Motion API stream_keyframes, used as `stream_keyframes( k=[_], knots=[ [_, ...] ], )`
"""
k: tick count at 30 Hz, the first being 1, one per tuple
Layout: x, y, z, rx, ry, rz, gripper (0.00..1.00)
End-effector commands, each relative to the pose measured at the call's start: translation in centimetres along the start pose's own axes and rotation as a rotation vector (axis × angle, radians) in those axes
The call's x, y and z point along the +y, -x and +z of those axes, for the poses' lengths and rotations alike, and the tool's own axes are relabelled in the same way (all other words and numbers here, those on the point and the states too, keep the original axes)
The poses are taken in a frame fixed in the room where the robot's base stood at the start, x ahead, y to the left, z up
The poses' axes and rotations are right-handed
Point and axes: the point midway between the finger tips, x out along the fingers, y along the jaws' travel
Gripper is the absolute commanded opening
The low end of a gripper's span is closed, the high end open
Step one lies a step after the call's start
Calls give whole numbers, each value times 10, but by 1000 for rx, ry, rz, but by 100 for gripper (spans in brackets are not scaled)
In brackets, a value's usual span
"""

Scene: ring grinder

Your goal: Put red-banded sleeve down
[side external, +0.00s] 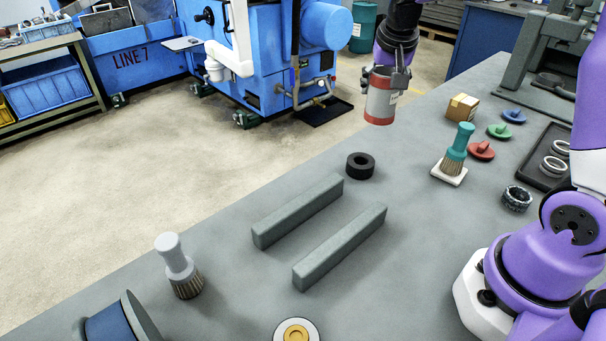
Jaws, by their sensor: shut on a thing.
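In the picture the sleeve shows beyond the bench's far-left edge, against the floor. It is clear of the bench surface, and its exact height cannot be told. The grey bench (420,235) carries two parallel grey bars (298,210) with a gap between them.
A black ring (361,165) lies near the bars' far end. A teal-handled brush (458,150) stands on a white pad. A cardboard box (462,107), coloured knobbed discs (482,150) and a dark tray (545,160) with rings are at right. A grey-handled brush (178,265) stands front left.

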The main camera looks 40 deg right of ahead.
Motion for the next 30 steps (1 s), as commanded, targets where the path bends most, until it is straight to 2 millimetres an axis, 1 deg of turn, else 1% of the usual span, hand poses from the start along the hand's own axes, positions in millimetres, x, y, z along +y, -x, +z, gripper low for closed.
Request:
stream_keyframes(
  k=[2,9,12,17,19,24,27,30],
  knots=[
    [12,-12,-4,-4,-8,6,29],
    [59,-62,-27,-4,-8,5,29],
    [72,-77,-34,-2,-6,3,29],
    [81,-88,-39,-2,-2,1,29],
    [82,-95,-37,-3,-1,1,29],
    [82,-119,-26,-4,-2,1,29],
    [82,-125,-24,-3,-2,1,29],
    [82,-125,-24,-1,-2,0,29]
  ],
)
